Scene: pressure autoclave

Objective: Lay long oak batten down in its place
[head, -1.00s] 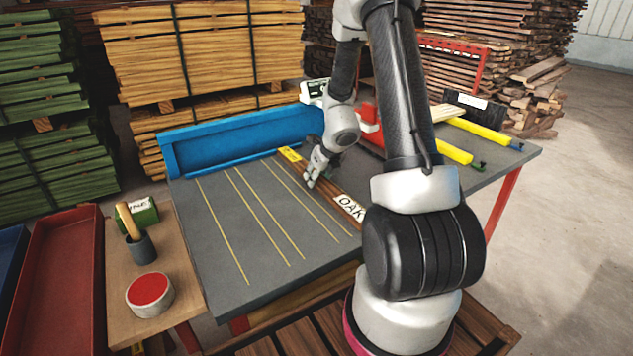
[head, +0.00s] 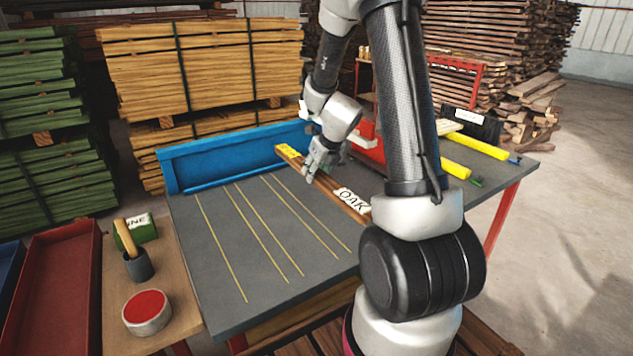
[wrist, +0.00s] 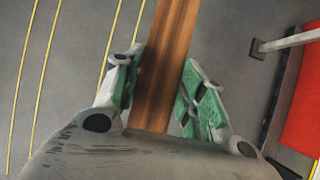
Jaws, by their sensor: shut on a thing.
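The long oak batten (head: 325,184) is a brown strip with a white OAK label at its near end and a yellow mark at its far end. My gripper (head: 312,176) is shut on it near the middle. The batten appears held a little above the grey bench top (head: 215,260), right of the thin yellow lines (head: 283,232). In the wrist view the green-padded fingers (wrist: 160,72) stand on either side of the batten (wrist: 170,45). My arm hides the bench area behind the batten's near end.
A blue upright fence (head: 240,155) runs along the bench's back edge. A red device and yellow-bodied clamps (head: 475,142) occupy the right side. A side table at left holds a red-topped tin (head: 147,311) and a dark cup (head: 138,266). The bench's left half is clear.

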